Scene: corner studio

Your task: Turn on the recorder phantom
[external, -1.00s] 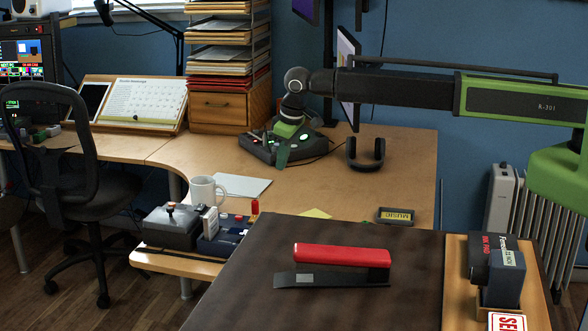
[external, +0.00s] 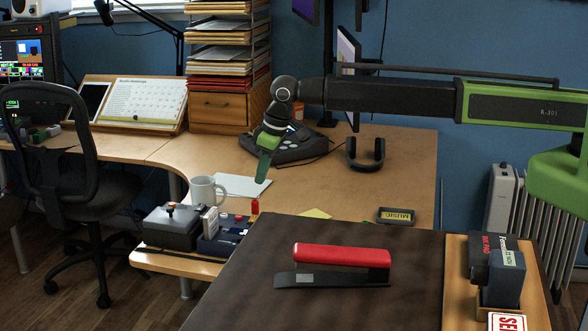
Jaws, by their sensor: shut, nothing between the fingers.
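A dark desktop device with buttons (external: 296,153), which looks like the recorder, sits on the wooden desk left of the headphones. Its left part is partly hidden by my gripper. Which control is the phantom one is too small to tell, and no lit button is clear on the part that shows. My green gripper (external: 262,178) is shut and empty, pointing down in front of the device's left side. I cannot tell whether it touches the device.
Dark headphones (external: 365,155) stand right of the device. A white mug (external: 205,191) and a white sheet (external: 238,184) lie nearer. A paper rack with a wooden drawer (external: 217,108) stands behind at left. A red stapler (external: 342,257) lies on the dark near table.

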